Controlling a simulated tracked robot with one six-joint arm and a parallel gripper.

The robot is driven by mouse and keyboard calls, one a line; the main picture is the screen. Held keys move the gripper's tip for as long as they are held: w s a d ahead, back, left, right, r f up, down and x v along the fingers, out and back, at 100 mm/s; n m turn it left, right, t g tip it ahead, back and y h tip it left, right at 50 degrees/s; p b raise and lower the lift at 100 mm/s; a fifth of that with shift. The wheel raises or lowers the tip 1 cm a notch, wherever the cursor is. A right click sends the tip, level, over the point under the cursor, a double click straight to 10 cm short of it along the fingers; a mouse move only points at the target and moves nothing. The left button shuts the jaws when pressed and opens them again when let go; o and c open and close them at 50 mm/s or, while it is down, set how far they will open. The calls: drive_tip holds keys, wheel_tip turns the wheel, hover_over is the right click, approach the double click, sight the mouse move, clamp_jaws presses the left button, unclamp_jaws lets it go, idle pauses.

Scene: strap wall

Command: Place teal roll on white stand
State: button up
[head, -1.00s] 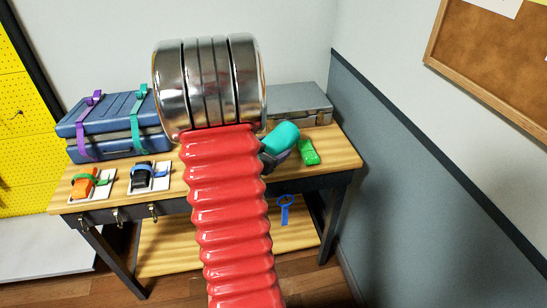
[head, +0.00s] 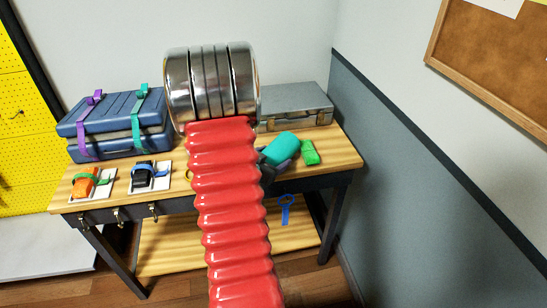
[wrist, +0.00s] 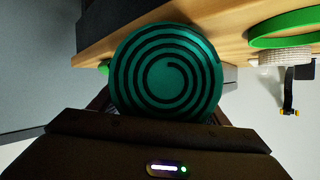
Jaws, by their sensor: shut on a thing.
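The teal roll (head: 280,148) is in my gripper (head: 268,172), near the front right of the wooden bench in the head view. In the wrist view the roll (wrist: 168,72) shows its round spiral end, just beyond my dark gripper (wrist: 165,128), which is shut on it. I cannot tell whether the roll touches the bench. Two white plates lie at the bench's front left, one under an orange clamp (head: 87,184) and one under a black piece (head: 143,174). I cannot tell which thing is the white stand; my arm hides the middle of the bench.
A green block (head: 310,153) lies just right of the roll. A blue case (head: 112,115) with purple and teal straps stands at the back left, a grey metal case (head: 296,106) at the back right. A blue ring strap (head: 286,208) hangs below the front edge.

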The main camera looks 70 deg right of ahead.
drive_tip(key=o, duration=1.1)
drive_tip(key=shift+f, duration=0.1)
drive_tip(key=shift+o, duration=0.2)
drive_tip(key=shift+a+r, duration=0.2)
drive_tip(key=v, duration=1.1)
drive_tip(key=shift+a, duration=0.3)
drive_tip(key=shift+w+r, duration=0.1)
